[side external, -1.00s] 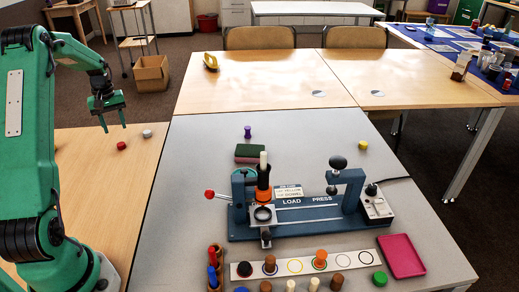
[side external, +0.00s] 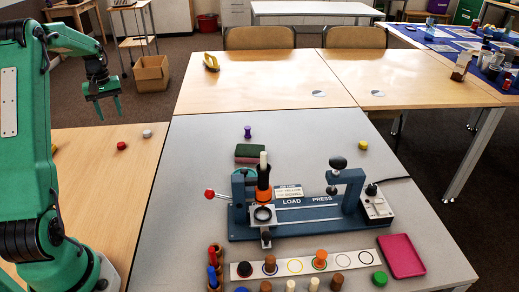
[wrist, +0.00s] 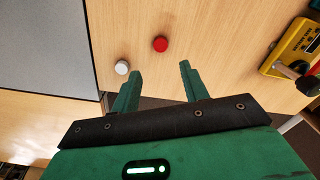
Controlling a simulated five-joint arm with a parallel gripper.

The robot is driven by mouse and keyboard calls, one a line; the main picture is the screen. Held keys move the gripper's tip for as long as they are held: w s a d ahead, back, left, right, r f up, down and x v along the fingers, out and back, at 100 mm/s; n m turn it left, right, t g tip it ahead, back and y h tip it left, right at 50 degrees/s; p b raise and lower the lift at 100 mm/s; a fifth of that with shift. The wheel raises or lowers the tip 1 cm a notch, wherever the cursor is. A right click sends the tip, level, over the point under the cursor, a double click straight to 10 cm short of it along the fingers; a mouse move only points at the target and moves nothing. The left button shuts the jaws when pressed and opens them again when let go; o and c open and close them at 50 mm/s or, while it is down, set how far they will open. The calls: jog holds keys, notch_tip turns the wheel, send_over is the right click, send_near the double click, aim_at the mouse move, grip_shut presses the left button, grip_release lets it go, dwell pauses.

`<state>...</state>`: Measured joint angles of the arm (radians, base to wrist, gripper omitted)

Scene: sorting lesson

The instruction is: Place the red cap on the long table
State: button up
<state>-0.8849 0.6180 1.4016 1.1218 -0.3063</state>
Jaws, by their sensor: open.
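The red cap (side external: 121,145) lies on the wooden table (side external: 100,185) at the left in the side view, near that table's far end. The wrist view shows the same red cap (wrist: 160,44) on the wood, ahead of the fingers and apart from them. My gripper (side external: 109,116) is open and empty in the air, above and slightly left of the cap in the side view. In the wrist view the two green fingers of my gripper (wrist: 160,70) are spread with nothing between them.
A white cap (side external: 147,133) lies close to the red one. The grey table (side external: 200,150) beside it bears a blue load press (side external: 300,225), a pink tray (side external: 402,256) and several pegs. In the wrist view a yellow device (wrist: 297,46) is at the right.

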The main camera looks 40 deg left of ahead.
jog(key=w+d+r+m+t, duration=0.1)
jog(key=d+r+m, duration=0.1)
jog(key=d+r, duration=0.35)
jog(key=d+r+m+y, duration=0.1)
jog(key=d+r+m, duration=0.15)
jog(key=d, duration=0.65)
jog(key=w+d+r+m+t, duration=0.1)
jog(key=d+r, duration=0.3)
jog(key=d, duration=0.3)
jog(key=s+d+m+t, duration=0.1)
jog(key=s+d+m, duration=0.3)
jog(key=s+d, duration=0.3)
jog(key=s+d+m+t+h, duration=0.1)
jog(key=s+d+m, duration=0.3)
jog(key=d, duration=0.9)
jog(key=s+t, duration=0.1)
jog(key=s, duration=0.1)
jog(key=shift+s+d+t, duration=0.15)
jog(key=shift+s+t, duration=0.15)
jog(key=shift+s, duration=0.1)
